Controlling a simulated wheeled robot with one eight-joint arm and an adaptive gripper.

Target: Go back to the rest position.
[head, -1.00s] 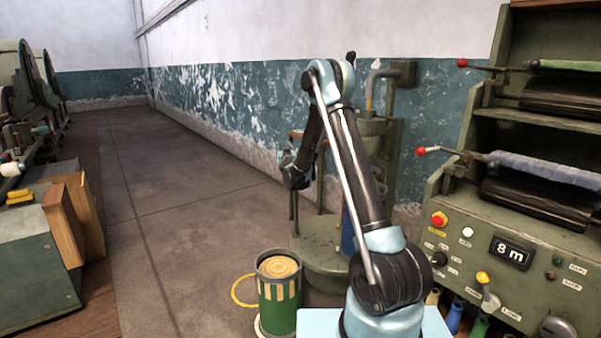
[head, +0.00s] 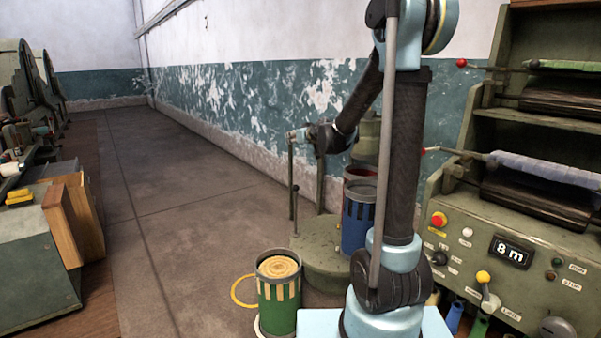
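My gripper (head: 298,137) is at the end of my bent arm, left of the arm's upright part. It is in the air in front of the blue-green wall, above the round metal stand (head: 310,262). It is small and dark, and I cannot tell whether its fingers are open or shut. I see nothing clearly held in it.
A blue can (head: 357,225) stands on the round stand, partly hidden by my arm. A green can (head: 278,305) with pale stripes stands in front, beside a yellow ring (head: 237,292). A machine (head: 540,225) with levers is close on the right. The left aisle is clear.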

